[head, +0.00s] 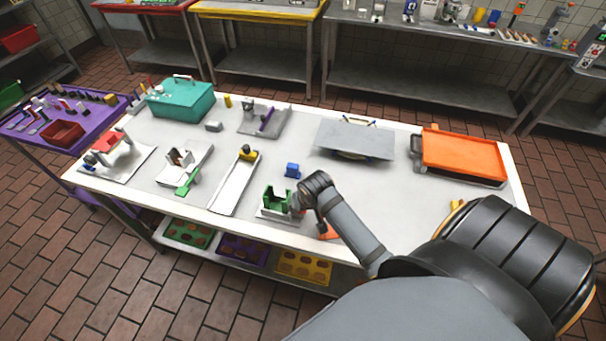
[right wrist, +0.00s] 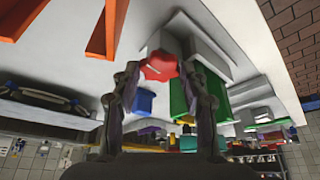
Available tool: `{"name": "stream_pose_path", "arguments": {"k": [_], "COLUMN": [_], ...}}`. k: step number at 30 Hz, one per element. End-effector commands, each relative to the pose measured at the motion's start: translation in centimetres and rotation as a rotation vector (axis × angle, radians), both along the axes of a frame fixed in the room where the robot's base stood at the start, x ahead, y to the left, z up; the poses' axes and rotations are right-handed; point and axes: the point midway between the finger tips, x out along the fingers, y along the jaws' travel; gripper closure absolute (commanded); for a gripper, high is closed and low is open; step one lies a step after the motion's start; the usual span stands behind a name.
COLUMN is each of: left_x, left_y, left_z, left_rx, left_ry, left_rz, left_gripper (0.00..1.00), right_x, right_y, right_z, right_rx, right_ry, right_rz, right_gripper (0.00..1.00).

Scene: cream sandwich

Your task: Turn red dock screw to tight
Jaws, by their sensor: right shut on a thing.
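The red dock screw (right wrist: 158,67) shows in the right wrist view as a red knob between my right gripper's fingers (right wrist: 163,76). A pale line marks its face. The green dock (head: 272,197) stands on a light base near the table's front edge. It also shows in the right wrist view (right wrist: 180,98), just behind the knob. In the head view my right gripper (head: 303,205) is at the right side of the dock and hides the screw. The gripper is shut on the red screw. My left gripper is in neither view.
A blue block (head: 292,170) stands just behind the dock. An orange piece (head: 328,231) lies close to the right of my gripper. A white tray (head: 235,185) is to the left. A grey plate (head: 355,138) and an orange tray (head: 462,152) are farther back right.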

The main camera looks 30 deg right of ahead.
Motion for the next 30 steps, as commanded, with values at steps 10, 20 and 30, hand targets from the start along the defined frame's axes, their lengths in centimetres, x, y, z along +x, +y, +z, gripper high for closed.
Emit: {"name": "stream_pose_path", "arguments": {"k": [10, 20, 30], "left_x": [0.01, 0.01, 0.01], "left_y": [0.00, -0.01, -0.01], "left_z": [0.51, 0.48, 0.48], "left_rx": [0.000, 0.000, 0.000], "left_ry": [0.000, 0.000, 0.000], "left_rz": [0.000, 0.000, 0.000], "left_gripper": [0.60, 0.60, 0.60], "right_x": [0.07, 0.07, 0.06], "right_y": [0.04, 0.03, 0.03], "right_z": [0.01, 0.00, 0.00], "right_rx": [0.001, 0.000, 0.000], "right_ry": [-0.002, -0.002, -0.001], "right_rz": [-0.036, -0.035, -0.035], "right_gripper": [0.88, 0.48, 0.33]}}
